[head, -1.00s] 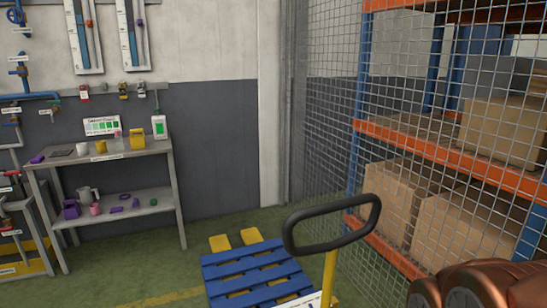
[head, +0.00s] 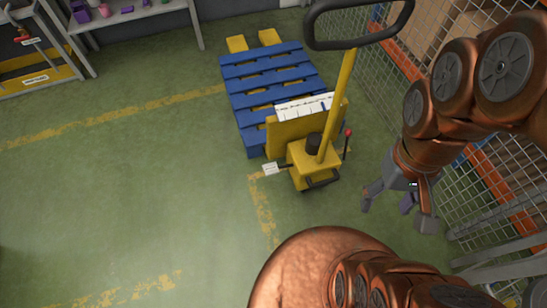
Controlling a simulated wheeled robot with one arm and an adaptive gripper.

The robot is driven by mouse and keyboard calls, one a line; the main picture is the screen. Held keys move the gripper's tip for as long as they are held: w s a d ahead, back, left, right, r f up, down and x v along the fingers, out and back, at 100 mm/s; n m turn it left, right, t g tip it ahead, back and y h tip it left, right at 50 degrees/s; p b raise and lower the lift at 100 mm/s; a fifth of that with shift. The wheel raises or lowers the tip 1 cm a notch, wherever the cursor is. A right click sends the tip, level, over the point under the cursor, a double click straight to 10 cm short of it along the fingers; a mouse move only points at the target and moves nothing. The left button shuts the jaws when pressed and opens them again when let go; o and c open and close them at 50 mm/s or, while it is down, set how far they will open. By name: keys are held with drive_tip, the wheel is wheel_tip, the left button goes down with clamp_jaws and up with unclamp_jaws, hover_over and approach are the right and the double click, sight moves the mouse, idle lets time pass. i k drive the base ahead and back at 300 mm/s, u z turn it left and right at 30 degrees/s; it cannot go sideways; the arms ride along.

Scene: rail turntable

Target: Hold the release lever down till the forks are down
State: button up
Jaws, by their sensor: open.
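The yellow pallet truck (head: 316,158) stands on the green floor in the middle, with a tall yellow shaft and a black loop handle (head: 312,42). A thin lever with a red knob (head: 348,131) stands on the right of its body. A small pale tag or pedal (head: 270,168) sticks out at its left; I cannot read it. Yellow fork tips (head: 237,43) show beyond the blue pallet (head: 272,78), which hides most of the forks; their height is unclear. My gripper (head: 388,203) is open and empty, right of the truck and apart from it, below the red knob in the picture.
A wire mesh fence (head: 505,205) and an orange-beamed rack with boxes stand close on the right, beside my arm. A grey bench (head: 140,22) is at the back left. The green floor left of the truck is clear, with worn yellow lines.

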sight(272, 169)
drive_tip(key=k, duration=1.35)
drive_tip(key=u, duration=0.25)
drive_tip(key=i, duration=0.4)
drive_tip(key=u, duration=0.9)
drive_tip(key=i, duration=1.1)
drive_tip(key=u, duration=0.25)
